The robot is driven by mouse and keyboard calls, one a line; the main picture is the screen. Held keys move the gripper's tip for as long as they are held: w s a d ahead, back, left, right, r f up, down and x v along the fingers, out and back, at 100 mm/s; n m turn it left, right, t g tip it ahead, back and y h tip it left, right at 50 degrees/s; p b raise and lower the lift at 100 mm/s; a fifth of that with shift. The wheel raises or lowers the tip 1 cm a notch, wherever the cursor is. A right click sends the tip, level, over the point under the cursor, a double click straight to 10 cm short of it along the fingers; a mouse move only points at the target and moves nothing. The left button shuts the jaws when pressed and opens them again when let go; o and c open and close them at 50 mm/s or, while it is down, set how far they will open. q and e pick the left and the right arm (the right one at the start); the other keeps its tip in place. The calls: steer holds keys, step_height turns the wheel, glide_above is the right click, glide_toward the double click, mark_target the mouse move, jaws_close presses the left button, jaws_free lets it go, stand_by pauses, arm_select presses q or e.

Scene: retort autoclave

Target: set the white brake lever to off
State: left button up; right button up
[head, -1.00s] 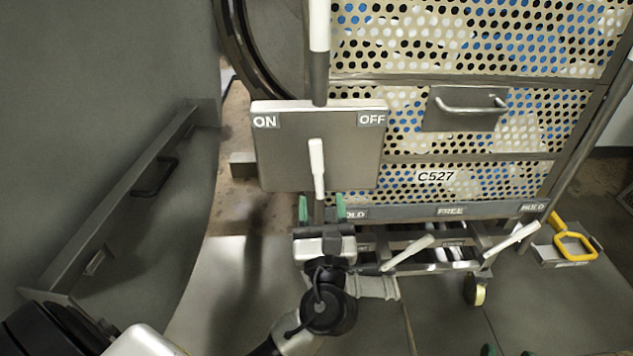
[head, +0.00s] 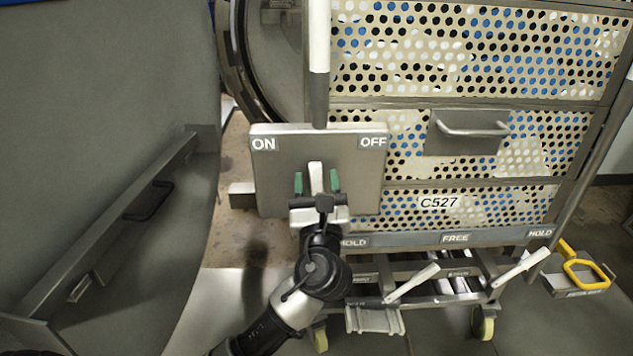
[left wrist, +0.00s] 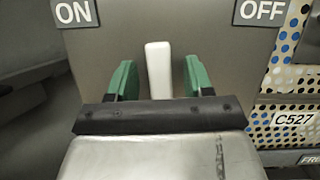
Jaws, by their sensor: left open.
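The white brake lever (head: 316,174) stands upright in front of a grey plate (head: 348,188), midway between the ON label (head: 264,143) at left and the OFF label (head: 372,142) at right. My left gripper (head: 317,182) is open, with one green finger on each side of the lever. In the left wrist view the white lever (left wrist: 158,68) rises between the green fingers (left wrist: 158,78), with a gap on both sides. The lower part of the lever is hidden behind the gripper. My right gripper is not clearly in view.
A perforated cart marked C527 (head: 438,202) stands to the right, with more white levers (head: 412,284) below its HOLD and FREE labels. A tall white-and-grey bar (head: 319,60) stands above the plate. A yellow handle (head: 588,272) is at far right. A grey door (head: 110,130) fills the left.

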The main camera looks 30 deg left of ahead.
arm_select(q)
steer(key=shift+w+a+r, duration=0.15)
steer(key=shift+w+a, duration=0.05)
steer(key=shift+w, duration=0.05)
jaws_close()
stand_by(0.3)
